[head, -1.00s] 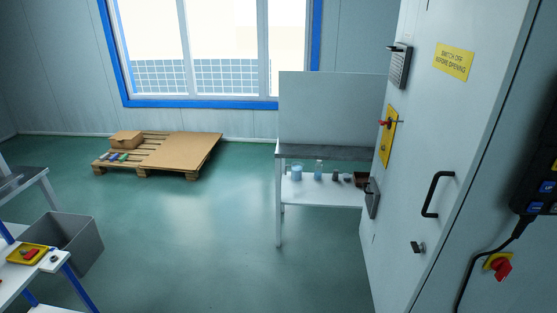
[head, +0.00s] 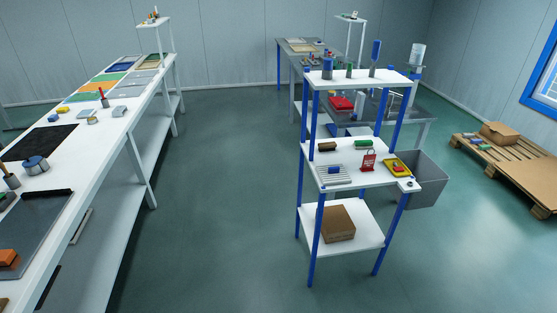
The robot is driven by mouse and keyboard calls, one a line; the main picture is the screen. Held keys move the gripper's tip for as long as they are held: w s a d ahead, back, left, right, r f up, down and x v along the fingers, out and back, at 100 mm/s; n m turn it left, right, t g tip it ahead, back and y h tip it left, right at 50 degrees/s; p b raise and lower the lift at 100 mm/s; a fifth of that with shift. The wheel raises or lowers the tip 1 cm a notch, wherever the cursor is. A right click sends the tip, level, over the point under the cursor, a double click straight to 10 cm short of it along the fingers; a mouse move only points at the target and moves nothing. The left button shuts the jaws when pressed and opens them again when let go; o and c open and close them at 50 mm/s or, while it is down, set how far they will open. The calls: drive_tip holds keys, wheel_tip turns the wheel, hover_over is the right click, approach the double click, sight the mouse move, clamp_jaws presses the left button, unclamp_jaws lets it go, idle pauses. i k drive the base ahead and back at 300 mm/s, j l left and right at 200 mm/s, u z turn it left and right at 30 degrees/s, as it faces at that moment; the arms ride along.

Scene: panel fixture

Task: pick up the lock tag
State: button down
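A small upright red tag with a pale patch, which looks like the lock tag (head: 368,161), stands on the middle shelf (head: 345,186) of a blue-and-white shelf unit right of centre. It is beside a yellow tray (head: 397,168) holding a red item. A grey slatted piece (head: 334,175) lies to its left, and a green item (head: 363,145) lies behind it. The tag's fine print is too small to read. My gripper is not in view.
A long white workbench (head: 112,118) with mats and tools runs along the left. Open green floor (head: 215,190) lies between it and the shelf unit. A grey bin (head: 425,185) stands behind the unit at right, with a pallet (head: 520,175) farther right.

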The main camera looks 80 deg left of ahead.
sight(368, 160)
drive_tip(key=u, duration=2.05)
drive_tip(key=i+l, duration=0.25)
drive_tip(key=i, duration=0.45)
drive_tip(key=i+l+z, duration=0.15)
drive_tip(key=i, duration=0.55)
drive_tip(key=i+l, duration=0.25)
drive_tip(key=i, duration=0.45)
drive_tip(key=i+l+z, duration=0.1)
drive_tip(key=i, duration=0.6)
drive_tip(key=l, duration=0.05)
